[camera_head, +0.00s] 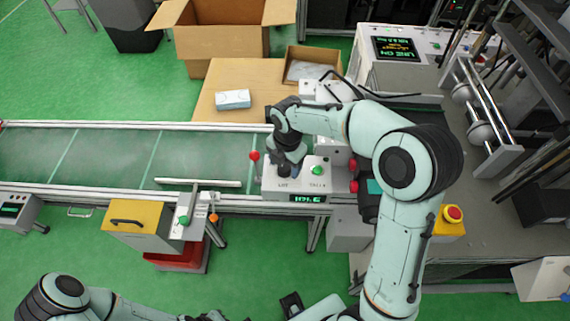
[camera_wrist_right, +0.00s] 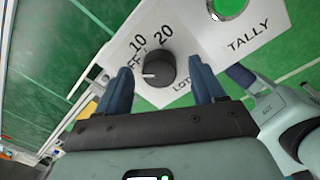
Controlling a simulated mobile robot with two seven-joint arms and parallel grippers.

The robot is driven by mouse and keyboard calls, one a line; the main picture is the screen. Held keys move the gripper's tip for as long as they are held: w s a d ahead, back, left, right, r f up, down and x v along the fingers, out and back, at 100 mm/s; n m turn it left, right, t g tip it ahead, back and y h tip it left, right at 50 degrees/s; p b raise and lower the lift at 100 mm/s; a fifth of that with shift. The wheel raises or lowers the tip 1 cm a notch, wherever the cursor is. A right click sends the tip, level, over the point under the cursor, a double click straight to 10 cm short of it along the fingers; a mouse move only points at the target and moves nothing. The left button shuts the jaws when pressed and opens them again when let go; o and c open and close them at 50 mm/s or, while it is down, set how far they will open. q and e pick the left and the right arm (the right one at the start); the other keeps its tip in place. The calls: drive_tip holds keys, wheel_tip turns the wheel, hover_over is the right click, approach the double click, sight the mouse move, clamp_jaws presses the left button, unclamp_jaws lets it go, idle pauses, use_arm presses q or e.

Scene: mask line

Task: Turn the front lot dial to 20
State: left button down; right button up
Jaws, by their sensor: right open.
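The lot dial (camera_wrist_right: 160,67) is a black round knob on a white panel with OFF, 10 and 20 printed around it. Its white pointer line faces the OFF side. In the head view, my right gripper (camera_head: 287,163) reaches down over the LOT end of the white control box (camera_head: 311,178) and mostly hides the dial. In the right wrist view, the blue fingers of my right gripper (camera_wrist_right: 158,72) are open, one on each side of the dial. I cannot tell whether they touch it.
A green TALLY button (camera_head: 317,170) sits beside the dial, with a small display (camera_head: 308,198) on the box front. Red knobs stand close to the box. The conveyor (camera_head: 110,155) runs left. A pale blue pack (camera_head: 233,99) lies on the table behind it.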

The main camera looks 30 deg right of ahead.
drive_tip(key=shift+f, duration=0.25)
drive_tip(key=c, duration=1.1)
drive_tip(key=shift+o, duration=0.2)
